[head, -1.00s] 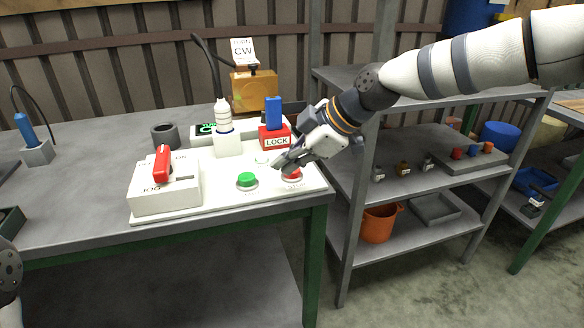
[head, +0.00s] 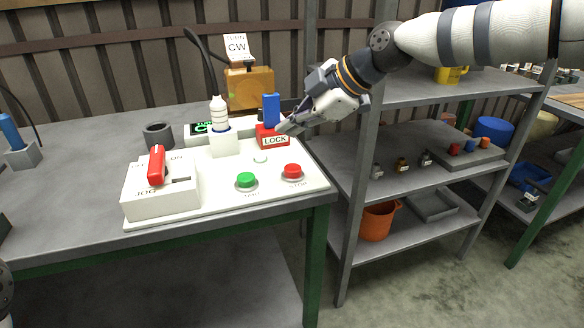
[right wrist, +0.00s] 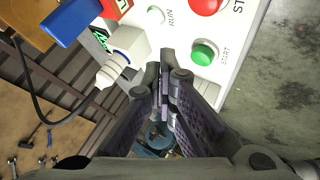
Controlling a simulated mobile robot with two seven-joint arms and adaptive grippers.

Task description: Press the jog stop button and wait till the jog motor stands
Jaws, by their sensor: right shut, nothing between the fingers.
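The red stop button (head: 292,170) sits at the right front of the white control panel (head: 270,188), uncovered in the head view. It also shows at the top of the right wrist view (right wrist: 205,4). The green start button (head: 246,180) is to its left, and a pale run lamp (head: 260,158) lies behind them. The jog box (head: 160,194) with its red lever stands at the left of the panel. My right gripper (head: 284,129) is shut and empty, above and behind the stop button, apart from it. My left gripper is not in view. Whether the motor turns cannot be told.
A red lock box (head: 271,137) with a blue handle stands close to my right gripper. A shelf (head: 410,187) stands to the right.

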